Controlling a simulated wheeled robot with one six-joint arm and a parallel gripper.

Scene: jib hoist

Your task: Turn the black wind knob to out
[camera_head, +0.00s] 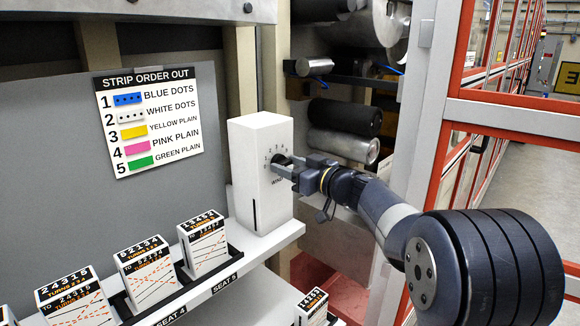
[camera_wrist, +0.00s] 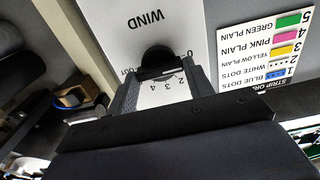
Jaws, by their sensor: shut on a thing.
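The black wind knob (camera_head: 280,159) is on the front of an upright white box (camera_head: 252,140), above the word WIND. In the wrist view the dark round knob (camera_wrist: 156,57) shows upside down, with dial numbers and the word OUT around it. My gripper (camera_head: 282,166) reaches in from the right and is shut on the knob. In the wrist view my gripper's fingers (camera_wrist: 160,80) stand on either side of the knob's near part. The fingers hide part of the knob and dial, so I cannot tell which mark it points to.
A sign (camera_head: 150,120) headed STRIP ORDER OUT hangs on the grey panel at left. Several card-faced blocks (camera_head: 203,243) stand along the shelf (camera_head: 268,240) below. Dark and metal rollers (camera_head: 345,118) are behind my arm. A red-framed fence (camera_head: 455,105) stands at right.

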